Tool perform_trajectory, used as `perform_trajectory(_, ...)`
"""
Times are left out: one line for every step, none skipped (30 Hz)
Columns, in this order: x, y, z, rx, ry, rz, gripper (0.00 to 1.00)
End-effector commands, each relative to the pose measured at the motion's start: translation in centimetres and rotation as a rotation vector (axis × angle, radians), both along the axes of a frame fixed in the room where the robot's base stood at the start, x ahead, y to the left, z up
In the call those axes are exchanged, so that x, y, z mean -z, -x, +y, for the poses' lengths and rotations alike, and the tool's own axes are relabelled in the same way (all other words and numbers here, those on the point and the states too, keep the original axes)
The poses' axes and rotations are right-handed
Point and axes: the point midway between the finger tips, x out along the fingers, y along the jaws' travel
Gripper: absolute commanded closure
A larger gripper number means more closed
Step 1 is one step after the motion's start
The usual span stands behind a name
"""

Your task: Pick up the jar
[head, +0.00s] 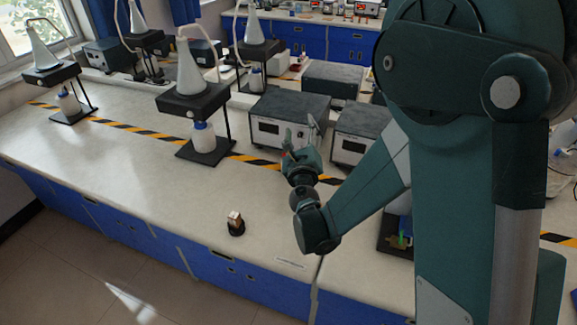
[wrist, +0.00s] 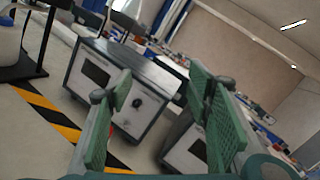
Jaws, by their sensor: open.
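A small jar-like object (head: 236,222) stands upright near the front edge of the bench in the head view. It has a dark base and a pale and brownish upper part; it is too small to make out more. It does not show in the wrist view. My gripper (head: 300,136) is raised above the bench, to the right of and farther back than this object, with its fingers pointing up. In the wrist view my gripper (wrist: 160,105) has its two green finger pads spread apart, with nothing between them.
Grey instrument boxes (head: 289,118) stand behind my gripper; one also shows in the wrist view (wrist: 120,85). A black stand (head: 196,100) with a cone and a white bottle (head: 203,138) is at the back left. Yellow-black tape crosses the bench. The front left bench surface (head: 110,160) is clear.

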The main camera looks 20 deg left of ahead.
Motion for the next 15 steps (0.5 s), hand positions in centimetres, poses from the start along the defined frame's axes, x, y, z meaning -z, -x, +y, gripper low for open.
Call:
perform_trajectory(1.4,0.1,0.7,0.005,-0.035,0.015,0.5)
perform_trajectory(2.1,0.1,0.9,0.009,-0.058,0.025,0.5)
perform_trajectory(3.0,0.2,1.2,0.015,-0.088,0.037,0.5)
perform_trajectory(3.7,0.3,1.5,0.018,-0.111,0.048,0.5)
perform_trajectory(4.5,0.4,1.7,0.023,-0.132,0.058,0.5)
perform_trajectory(5.4,0.5,2.0,0.03,-0.163,0.072,0.5)
perform_trajectory(6.2,0.5,2.2,0.034,-0.185,0.083,0.5)
perform_trajectory(6.9,0.6,2.4,0.039,-0.207,0.092,0.5)
perform_trajectory(8.0,0.8,2.7,0.044,-0.236,0.107,0.5)
perform_trajectory(8.8,1.0,2.9,0.05,-0.257,0.116,0.5)
perform_trajectory(9.6,1.0,3.1,0.056,-0.279,0.128,0.5)
perform_trajectory(10.6,1.2,3.3,0.062,-0.306,0.141,0.5)
perform_trajectory(11.3,1.4,3.5,0.067,-0.327,0.151,0.5)
perform_trajectory(12.1,1.5,3.7,0.07,-0.346,0.162,0.5)
perform_trajectory(13.0,1.7,3.9,0.077,-0.368,0.173,0.5)
